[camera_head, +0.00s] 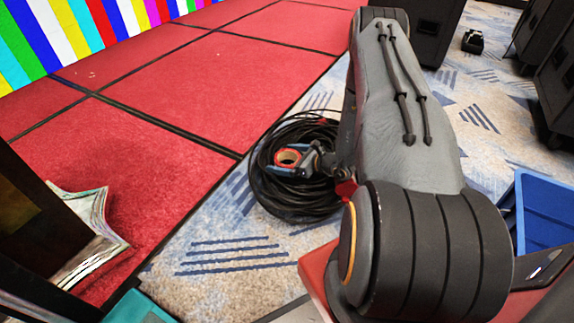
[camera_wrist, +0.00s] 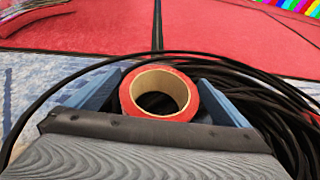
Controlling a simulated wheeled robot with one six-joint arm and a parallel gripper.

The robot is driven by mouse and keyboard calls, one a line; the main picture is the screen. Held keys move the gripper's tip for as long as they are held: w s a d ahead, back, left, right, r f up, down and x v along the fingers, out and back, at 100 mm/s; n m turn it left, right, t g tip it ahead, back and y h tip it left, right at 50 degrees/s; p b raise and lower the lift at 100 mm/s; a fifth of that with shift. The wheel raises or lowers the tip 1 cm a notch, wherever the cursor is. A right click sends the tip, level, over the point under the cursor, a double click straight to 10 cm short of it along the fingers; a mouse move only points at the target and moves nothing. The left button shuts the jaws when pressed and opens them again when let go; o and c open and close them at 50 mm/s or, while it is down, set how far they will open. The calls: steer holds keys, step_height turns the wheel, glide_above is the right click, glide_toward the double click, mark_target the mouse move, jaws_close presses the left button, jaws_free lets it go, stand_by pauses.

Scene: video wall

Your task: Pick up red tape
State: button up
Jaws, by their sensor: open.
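The red tape (camera_wrist: 127,98) is a red roll with a tan cardboard core. In the wrist view it sits between the two blue fingers of my open gripper (camera_wrist: 160,95), with a finger on either side. In the head view the red tape (camera_head: 288,157) shows at the coil of black cable, just left of my gripper's wrist. My gripper (camera_head: 285,160) reaches in over the coil there. I cannot tell whether the fingers touch the tape.
A coil of black cable (camera_head: 265,185) lies on the patterned carpet around the tape. A red raised floor (camera_head: 230,85) with dark seams lies to the left. A blue crate (camera_head: 545,205) stands at the right. Black cases (camera_head: 430,30) stand at the back right.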

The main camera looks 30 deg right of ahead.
steer(key=shift+b+x, duration=0.4)
steer(key=shift+x, duration=0.7)
steer(key=shift+c, duration=0.4)
